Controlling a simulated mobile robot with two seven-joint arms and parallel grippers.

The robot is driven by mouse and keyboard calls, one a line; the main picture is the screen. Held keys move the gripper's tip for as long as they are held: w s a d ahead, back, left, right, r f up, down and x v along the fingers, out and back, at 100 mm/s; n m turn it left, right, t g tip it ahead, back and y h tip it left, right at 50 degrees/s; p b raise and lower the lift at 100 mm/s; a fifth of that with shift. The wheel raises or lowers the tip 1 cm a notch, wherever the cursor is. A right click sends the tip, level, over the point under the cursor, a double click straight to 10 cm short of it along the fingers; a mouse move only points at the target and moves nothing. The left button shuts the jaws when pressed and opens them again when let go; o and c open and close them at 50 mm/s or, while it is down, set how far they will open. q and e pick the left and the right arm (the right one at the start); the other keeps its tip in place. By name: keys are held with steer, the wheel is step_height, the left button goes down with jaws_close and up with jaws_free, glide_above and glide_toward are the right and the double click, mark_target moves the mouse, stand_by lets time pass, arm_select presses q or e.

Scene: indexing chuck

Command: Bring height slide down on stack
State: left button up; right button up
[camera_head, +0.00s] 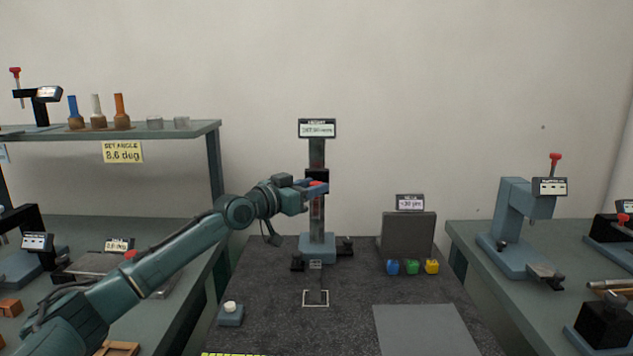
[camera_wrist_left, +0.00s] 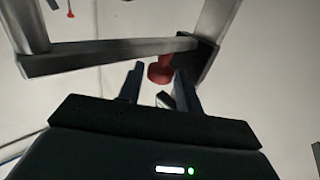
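The height gauge stands at the middle of the dark bench, with a blue-grey base (camera_head: 318,250), an upright column (camera_head: 317,218) and a display (camera_head: 317,128) on top. Its black slide (camera_head: 317,176) sits partway up the column, well above the base. My left gripper (camera_head: 318,187) is at the slide's height, beside a red knob (camera_wrist_left: 160,72) on it. In the left wrist view its two fingers are apart, one on each side of the knob, with narrow gaps seeming to show. I cannot make out a stack under the slide. My right gripper is not in view.
A grey block (camera_head: 408,235) with blue, green and yellow buttons stands right of the gauge. A white-buttoned box (camera_head: 230,315) is at front left. A grey mat (camera_head: 425,330) lies at front right. A shelf (camera_head: 190,131) is at left; a press-like stand (camera_head: 512,225) is at right.

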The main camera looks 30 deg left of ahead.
arm_select(q)
steer(key=shift+x, duration=1)
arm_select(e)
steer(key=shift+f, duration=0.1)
arm_select(q)
steer(key=shift+c, duration=0.4)
